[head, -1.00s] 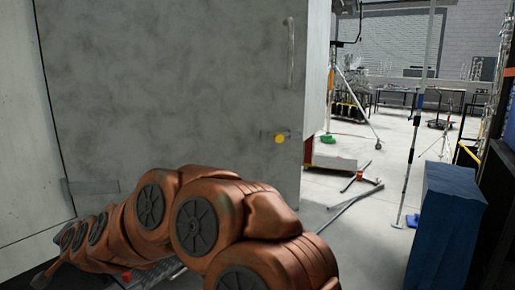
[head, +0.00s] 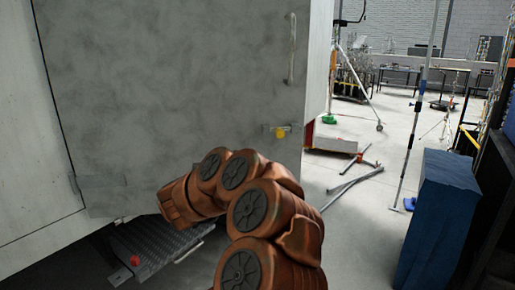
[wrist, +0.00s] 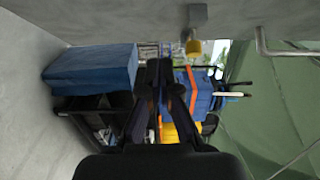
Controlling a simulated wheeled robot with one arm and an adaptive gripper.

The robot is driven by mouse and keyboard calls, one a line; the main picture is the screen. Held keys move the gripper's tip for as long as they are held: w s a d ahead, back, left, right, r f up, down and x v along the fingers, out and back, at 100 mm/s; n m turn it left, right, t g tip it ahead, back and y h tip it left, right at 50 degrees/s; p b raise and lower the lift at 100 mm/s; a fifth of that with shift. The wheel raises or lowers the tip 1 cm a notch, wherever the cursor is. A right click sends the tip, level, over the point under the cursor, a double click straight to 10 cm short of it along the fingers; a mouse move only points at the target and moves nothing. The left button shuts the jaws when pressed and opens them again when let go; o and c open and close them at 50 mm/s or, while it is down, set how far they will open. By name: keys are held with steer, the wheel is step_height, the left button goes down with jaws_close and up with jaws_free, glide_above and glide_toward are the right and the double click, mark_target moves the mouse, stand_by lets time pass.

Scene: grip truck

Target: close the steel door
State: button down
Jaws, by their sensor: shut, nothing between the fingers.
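The steel door (head: 170,90) is a large grey panel filling the left and middle of the head view. It has a vertical bar handle (head: 291,48) and a yellow-tipped latch (head: 281,132) near its right edge. My orange arm is folded in front of the door's lower right part. In the wrist view my gripper (wrist: 159,68) has its dark fingers together and empty. There the grey door surface (wrist: 120,18) runs along the top, with the yellow latch knob (wrist: 193,46) just beyond the fingertips, apart from them. The head view does not show the fingers.
A metal step (head: 165,240) with a red light lies below the door. A blue box (head: 440,215) stands at right, also in the wrist view (wrist: 92,68). Poles (head: 350,182) lie on the floor behind the door edge. Open floor shows between door and box.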

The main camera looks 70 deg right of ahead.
steer(key=p, duration=0.3)
glide_toward(266, 145)
steer(key=s+d, duration=0.3)
steer(key=d, duration=0.1)
steer(key=shift+w+d+p, duration=0.3)
steer(key=shift+w+d, duration=0.55)
steer(key=shift+d, duration=0.2)
